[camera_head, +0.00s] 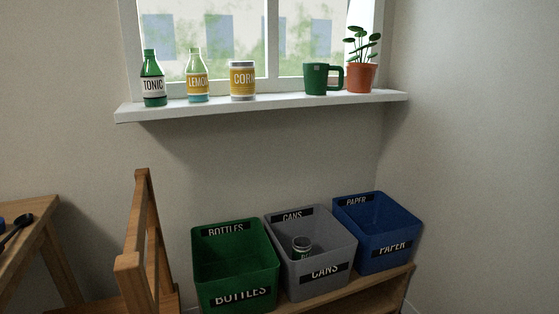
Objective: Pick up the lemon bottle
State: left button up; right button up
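The lemon bottle (197,83) stands upright on the white window sill (270,104). It has a light green neck, a yellow label reading LEMON and a bluish lower part. It is between the green tonic bottle (153,86) on its left and the corn can (242,81) on its right, with small gaps on both sides. Neither of my grippers is in view.
A green mug (320,79) and a potted plant (361,77) stand on the sill's right part. Below are bins for bottles (235,262), cans (318,261) and paper (385,235). A wooden chair (140,245) and table (30,212) are at left.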

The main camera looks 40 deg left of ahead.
aim_at(197, 73)
jog(key=u, duration=1.65)
jog(key=k, duration=1.05)
jog(key=z, duration=0.85)
jog(key=i, duration=0.95)
jog(key=u, duration=0.75)
